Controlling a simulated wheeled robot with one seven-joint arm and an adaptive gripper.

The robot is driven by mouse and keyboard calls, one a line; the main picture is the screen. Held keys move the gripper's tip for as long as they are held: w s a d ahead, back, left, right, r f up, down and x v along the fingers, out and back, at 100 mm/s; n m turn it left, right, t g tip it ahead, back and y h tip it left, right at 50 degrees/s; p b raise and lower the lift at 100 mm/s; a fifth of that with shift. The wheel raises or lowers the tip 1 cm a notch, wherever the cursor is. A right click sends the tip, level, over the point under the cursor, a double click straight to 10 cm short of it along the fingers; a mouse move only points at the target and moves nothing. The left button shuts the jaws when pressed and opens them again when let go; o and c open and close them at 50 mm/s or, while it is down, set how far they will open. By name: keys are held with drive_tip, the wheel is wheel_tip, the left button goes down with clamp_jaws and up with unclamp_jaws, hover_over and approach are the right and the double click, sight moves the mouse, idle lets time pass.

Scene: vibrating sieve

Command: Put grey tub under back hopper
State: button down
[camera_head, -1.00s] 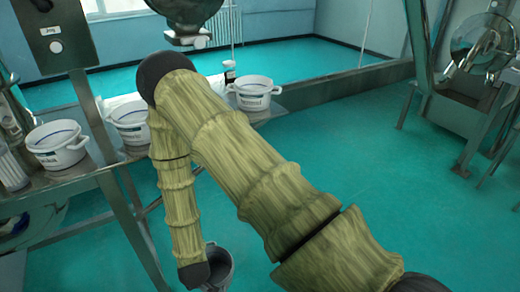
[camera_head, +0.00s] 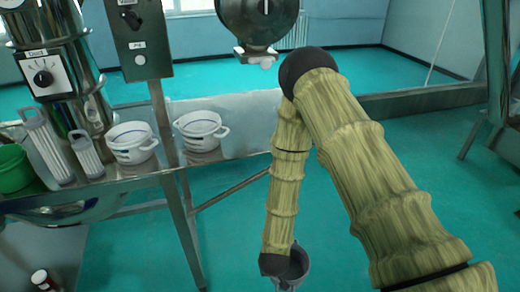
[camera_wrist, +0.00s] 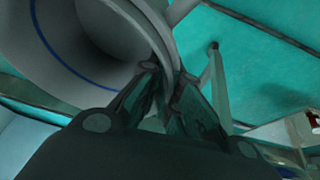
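Two white tubs, a nearer one (camera_head: 131,143) and another (camera_head: 200,130), stand on the metal bench (camera_head: 120,184). A slanted bench leg (camera_head: 184,230) is left of my arm.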

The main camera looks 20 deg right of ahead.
wheel_tip(320, 180, up, 2)
drive_tip(key=shift+r+p, duration=0.2)
drive_tip(key=shift+p, duration=0.6)
drive_tip(key=shift+f+b, duration=0.4)
